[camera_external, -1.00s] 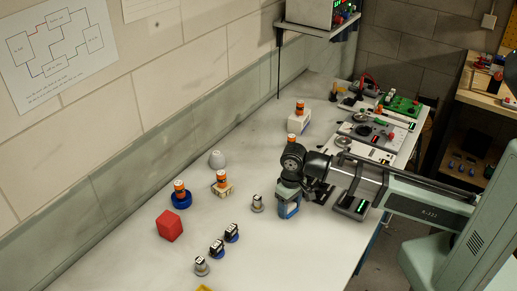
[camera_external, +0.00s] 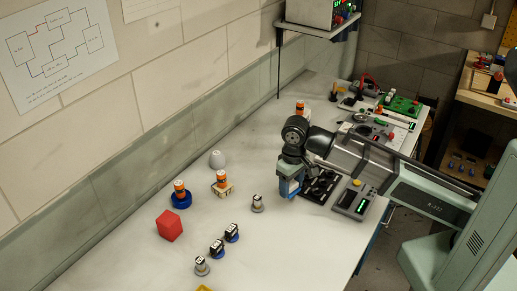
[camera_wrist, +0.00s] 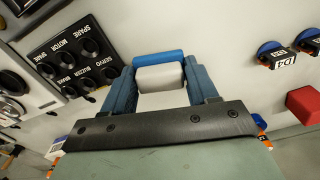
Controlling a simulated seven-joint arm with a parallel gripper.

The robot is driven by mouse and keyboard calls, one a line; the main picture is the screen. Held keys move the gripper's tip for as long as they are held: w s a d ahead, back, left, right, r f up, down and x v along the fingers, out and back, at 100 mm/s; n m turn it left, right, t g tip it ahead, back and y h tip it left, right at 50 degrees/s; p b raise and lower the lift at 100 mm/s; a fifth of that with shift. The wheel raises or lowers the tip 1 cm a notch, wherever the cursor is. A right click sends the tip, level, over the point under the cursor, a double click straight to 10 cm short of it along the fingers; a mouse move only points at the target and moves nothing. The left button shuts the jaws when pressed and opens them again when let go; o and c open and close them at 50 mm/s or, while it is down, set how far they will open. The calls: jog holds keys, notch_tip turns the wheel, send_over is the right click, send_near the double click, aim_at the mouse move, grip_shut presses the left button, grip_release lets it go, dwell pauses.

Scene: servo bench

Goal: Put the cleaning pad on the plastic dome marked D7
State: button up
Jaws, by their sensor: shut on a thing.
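My gripper (camera_external: 289,190) is shut on a pale block with a blue strip along its far side, which appears to be the cleaning pad (camera_wrist: 160,77). In the wrist view it sits between the two blue fingers of my gripper (camera_wrist: 160,85). In the external view the fingers mostly hide it. My gripper is well apart from the dome.
A red cube (camera_external: 169,225), an orange cylinder on a blue ring (camera_external: 181,201) and another on a beige block (camera_external: 222,190) stand to the left. Several small black-topped pieces (camera_external: 217,249) stand in front. A black switch panel (camera_wrist: 75,55) lies beside my gripper. Bench between gripper and dome looks clear.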

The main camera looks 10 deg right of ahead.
jog(key=shift+w+d+r, duration=0.3)
jog(key=shift+w, duration=0.25)
jog(key=w+a+m, duration=0.1)
jog(key=w+a, duration=0.1)
jog(key=w, duration=0.4)
notch_tip(320, 180, up, 6)
jog(key=n, duration=0.3)
send_over(217, 153)
jog(key=shift+f, duration=4.95)
jog(key=shift+f, duration=0.15)
jog(key=o, duration=1)
jog(key=shift+o, duration=0.2)
